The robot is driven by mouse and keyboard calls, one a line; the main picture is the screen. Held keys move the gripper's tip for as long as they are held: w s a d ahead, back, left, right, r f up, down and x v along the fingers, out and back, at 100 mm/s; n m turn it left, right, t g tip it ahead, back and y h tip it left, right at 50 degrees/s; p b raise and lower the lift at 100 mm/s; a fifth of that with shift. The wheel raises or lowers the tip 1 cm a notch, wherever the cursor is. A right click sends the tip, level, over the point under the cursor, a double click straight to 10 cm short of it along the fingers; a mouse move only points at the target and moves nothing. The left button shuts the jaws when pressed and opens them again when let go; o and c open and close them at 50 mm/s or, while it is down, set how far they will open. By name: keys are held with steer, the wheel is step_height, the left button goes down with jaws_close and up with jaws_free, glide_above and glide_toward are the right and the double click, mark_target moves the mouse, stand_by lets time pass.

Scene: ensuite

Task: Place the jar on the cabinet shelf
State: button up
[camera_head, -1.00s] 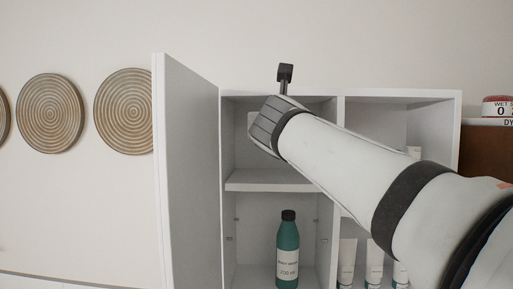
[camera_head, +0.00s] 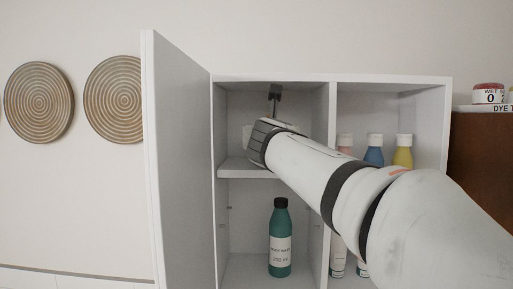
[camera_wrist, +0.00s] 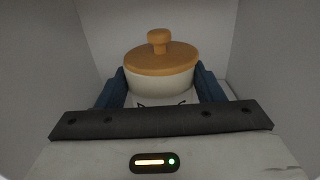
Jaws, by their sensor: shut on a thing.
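The jar (camera_wrist: 160,80) is cream with a tan wooden lid and a round knob. In the wrist view it stands upright between the two blue fingers of my gripper (camera_wrist: 161,88), which is shut on it. White cabinet walls surround it on both sides and behind. In the head view my arm reaches into the upper left compartment of the open white cabinet (camera_head: 334,130), above its middle shelf (camera_head: 232,170). There my wrist hides most of the jar and the fingers. I cannot tell whether the jar's base touches the shelf.
The cabinet door (camera_head: 180,160) stands open at the left. A green bottle (camera_head: 280,240) stands in the lower left compartment. Several small bottles, one blue (camera_head: 374,150), stand in the right compartment, partly behind my arm. A brown box-like surface (camera_head: 480,170) is at the right.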

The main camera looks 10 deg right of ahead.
steer(key=shift+f, duration=0.8)
steer(key=shift+w, duration=0.2)
steer(key=shift+s+f, duration=0.1)
steer(key=shift+f, duration=0.1)
steer(key=o, duration=1.6)
steer(key=shift+c, duration=0.2)
steer(key=shift+r, duration=0.3)
steer(key=s+a+b, duration=0.2)
steer(key=s, duration=0.9)
steer(key=shift+s+a+f, duration=0.2)
steer(key=shift+s, duration=0.15)
